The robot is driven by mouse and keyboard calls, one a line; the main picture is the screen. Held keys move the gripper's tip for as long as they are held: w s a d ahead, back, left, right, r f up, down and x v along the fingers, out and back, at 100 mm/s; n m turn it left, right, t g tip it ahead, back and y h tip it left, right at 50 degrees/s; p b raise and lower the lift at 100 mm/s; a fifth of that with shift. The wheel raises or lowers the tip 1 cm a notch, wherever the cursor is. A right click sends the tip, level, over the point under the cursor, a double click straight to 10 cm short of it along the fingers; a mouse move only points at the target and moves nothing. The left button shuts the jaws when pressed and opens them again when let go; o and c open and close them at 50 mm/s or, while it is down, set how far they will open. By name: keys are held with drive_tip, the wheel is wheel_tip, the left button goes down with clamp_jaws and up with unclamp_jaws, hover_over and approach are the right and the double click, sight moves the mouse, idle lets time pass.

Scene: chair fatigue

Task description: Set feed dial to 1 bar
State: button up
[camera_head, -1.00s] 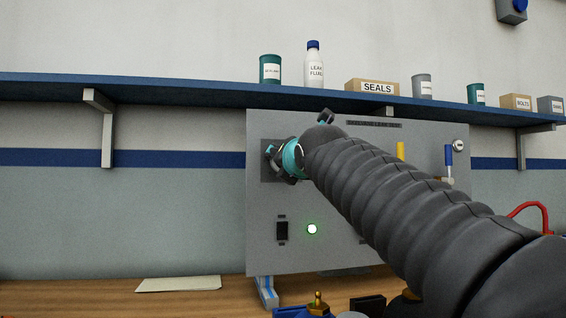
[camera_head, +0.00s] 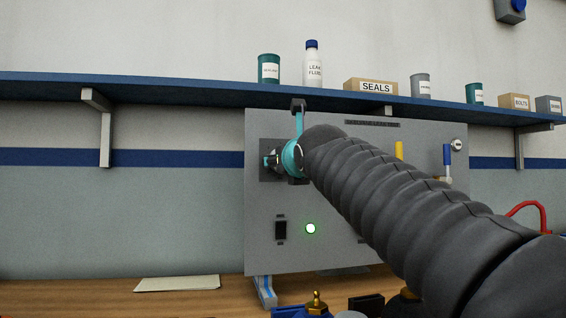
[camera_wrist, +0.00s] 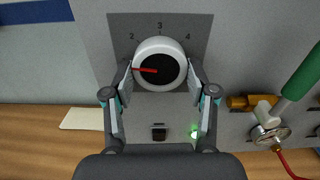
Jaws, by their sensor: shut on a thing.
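The feed dial (camera_wrist: 160,64) is a round knob with a white rim, a black face and a red pointer. In the wrist view the pointer aims almost straight left, below the printed 2. The numbers 2, 3 and 4 show above the knob; any mark further left is hidden by a finger. My gripper (camera_wrist: 160,80) is shut on the dial, one finger on each side. In the head view my gripper (camera_head: 272,161) is at the upper left of the grey panel (camera_head: 345,210), and the arm and fingers hide most of the dial.
The panel also carries a black switch (camera_head: 281,230), a lit green lamp (camera_head: 310,228), a yellow handle (camera_head: 399,150) and a blue-handled valve (camera_head: 448,156). A shelf (camera_head: 200,92) with bottles and boxes runs above. A paper sheet (camera_head: 178,284) lies on the bench.

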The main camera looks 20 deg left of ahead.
drive_tip(key=shift+a+f, duration=0.1)
drive_tip(key=shift+f, duration=0.05)
drive_tip(key=o, duration=1.2)
drive_tip(key=shift+s+a, duration=0.1)
drive_tip(key=shift+c, duration=0.2)
drive_tip(key=shift+d, duration=0.2)
drive_tip(key=v, duration=1.2)
